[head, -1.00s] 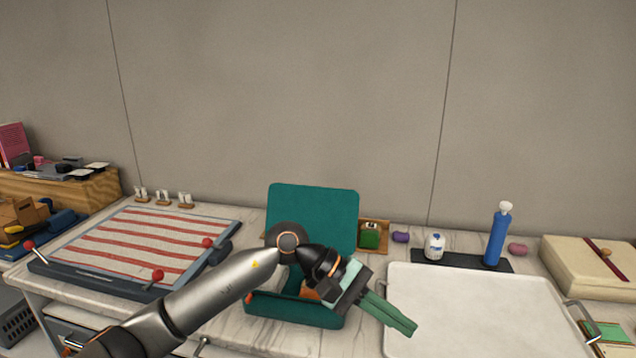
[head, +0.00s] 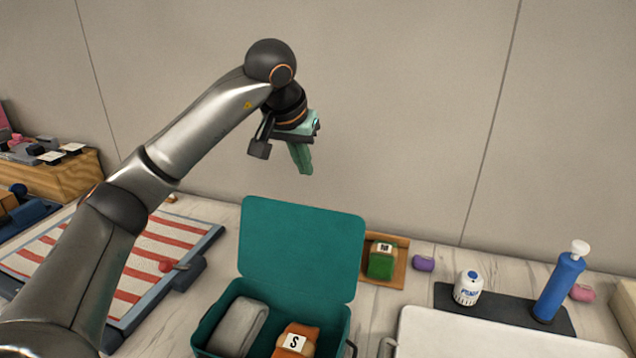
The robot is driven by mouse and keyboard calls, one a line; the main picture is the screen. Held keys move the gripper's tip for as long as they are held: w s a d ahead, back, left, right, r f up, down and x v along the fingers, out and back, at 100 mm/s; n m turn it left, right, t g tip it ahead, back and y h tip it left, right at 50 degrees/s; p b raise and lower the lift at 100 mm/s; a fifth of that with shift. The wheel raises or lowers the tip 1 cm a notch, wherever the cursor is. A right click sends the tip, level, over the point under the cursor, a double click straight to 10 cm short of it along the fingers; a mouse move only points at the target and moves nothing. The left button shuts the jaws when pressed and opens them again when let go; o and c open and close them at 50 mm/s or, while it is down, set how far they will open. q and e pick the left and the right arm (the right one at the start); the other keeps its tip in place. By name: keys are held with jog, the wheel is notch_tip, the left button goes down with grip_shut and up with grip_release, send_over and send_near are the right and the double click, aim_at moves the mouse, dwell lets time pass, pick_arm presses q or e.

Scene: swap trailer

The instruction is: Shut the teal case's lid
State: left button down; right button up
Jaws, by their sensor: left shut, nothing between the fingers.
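The teal case stands open on the marble counter, its lid (head: 300,248) raised nearly upright at the back. Its lower box (head: 338,326) holds a grey rolled cloth (head: 238,326) and an orange bundle marked S (head: 296,341). The bottom of the box is cut off by the picture's edge. My left gripper (head: 305,170) is above the lid in the picture, against the wall, with green fingers pointing down. It is shut and empty, and clear of the lid. My right gripper is not in view.
Right of the lid is a wooden tray (head: 398,272) with a green block marked M (head: 381,262). A white tray (head: 470,340) is at front right. A striped board (head: 150,250) lies left.

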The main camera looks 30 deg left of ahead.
pick_arm(q)
jog(key=shift+w+a, duration=0.1)
jog(key=shift+w, duration=0.1)
notch_tip(320, 180, down, 8)
jog(key=shift+w+p, duration=0.15)
jog(key=shift+p, duration=0.15)
jog(key=shift+r, duration=0.1)
dwell(0.6)
